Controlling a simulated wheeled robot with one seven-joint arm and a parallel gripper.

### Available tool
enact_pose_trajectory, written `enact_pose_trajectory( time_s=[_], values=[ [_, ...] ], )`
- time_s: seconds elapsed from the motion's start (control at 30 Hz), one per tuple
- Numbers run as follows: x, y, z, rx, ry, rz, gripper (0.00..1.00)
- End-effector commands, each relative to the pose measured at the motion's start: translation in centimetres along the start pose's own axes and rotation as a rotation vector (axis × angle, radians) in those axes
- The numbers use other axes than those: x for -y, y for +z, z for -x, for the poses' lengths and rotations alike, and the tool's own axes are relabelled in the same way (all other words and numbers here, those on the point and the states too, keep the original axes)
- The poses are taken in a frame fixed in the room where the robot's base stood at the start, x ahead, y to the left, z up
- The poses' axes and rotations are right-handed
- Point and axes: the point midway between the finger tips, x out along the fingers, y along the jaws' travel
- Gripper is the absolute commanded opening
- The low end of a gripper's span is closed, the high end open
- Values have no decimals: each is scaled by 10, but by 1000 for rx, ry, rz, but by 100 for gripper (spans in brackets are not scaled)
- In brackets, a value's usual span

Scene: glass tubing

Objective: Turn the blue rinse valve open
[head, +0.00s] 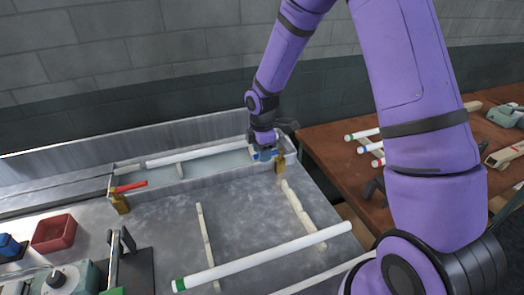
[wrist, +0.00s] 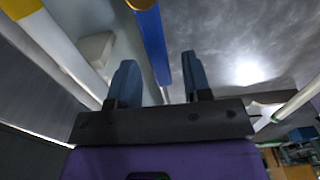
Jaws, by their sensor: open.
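The blue rinse valve has a long blue handle, seen in the wrist view (wrist: 152,42) running from the top edge down between my fingers. Its brass body (head: 280,164) shows at the right end of the trough in the head view, where my gripper covers much of the handle. My gripper (wrist: 158,61) is open, with one finger on each side of the blue handle. In the head view, my gripper (head: 264,151) is down at the valve.
A second brass valve with a red handle (head: 131,186) stands at the trough's left end. A white tube (head: 200,154) lies along the trough. Another white tube (head: 265,257) rests across wooden strips in front. A red bin (head: 53,233) is at left.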

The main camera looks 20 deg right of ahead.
Motion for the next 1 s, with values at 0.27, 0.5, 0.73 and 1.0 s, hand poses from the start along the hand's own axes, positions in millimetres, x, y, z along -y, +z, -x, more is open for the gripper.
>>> enact_pose_trajectory(
  time_s=[0.27,0.5,0.73,1.0],
  values=[
    [0,0,0,0,0,0,12],
    [0,0,0,0,0,1,0],
    [3,0,0,0,-1,41,0],
    [14,2,0,-1,-1,207,0]
  ],
)
